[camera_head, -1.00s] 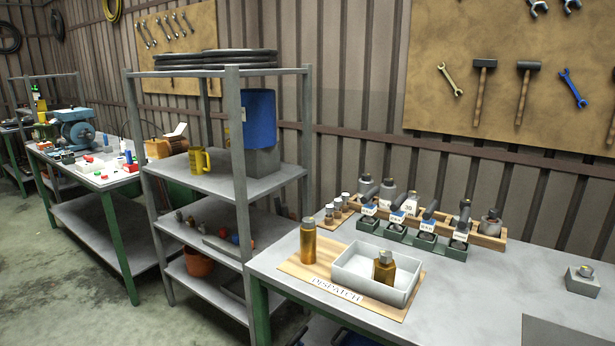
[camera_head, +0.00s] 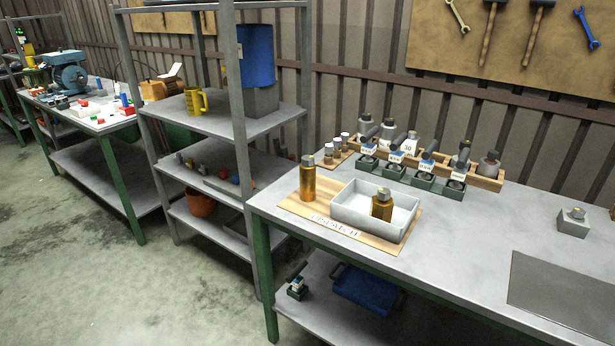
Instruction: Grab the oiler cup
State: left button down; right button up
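No thing here is marked as the oiler cup, and I cannot tell for sure which one it is. A yellow mug-like cup with a handle (camera_head: 195,101) stands on the upper board of the grey shelf. A tall brass cylinder with a grey cap (camera_head: 308,178) stands upright on the wooden dispatch board. A shorter brass bottle with a grey cap (camera_head: 382,205) stands inside the white tray (camera_head: 351,214) on the same board. Neither of my grippers is in view.
The grey shelf (camera_head: 243,160) stands left of the metal workbench (camera_head: 470,240). A wooden rack (camera_head: 487,182) with bottles and green holders (camera_head: 423,181) lines the bench's back. A small grey block (camera_head: 573,226) sits at right. The bench's middle is clear. Open floor (camera_head: 70,265) lies at left.

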aim_at(306, 176)
jog(key=z, duration=0.3)
jog(key=i+j+z, duration=0.25)
jog(key=j, duration=0.15)
jog(key=j+z, duration=0.5)
jog(key=j, duration=0.25)
jog(key=i, duration=0.05)
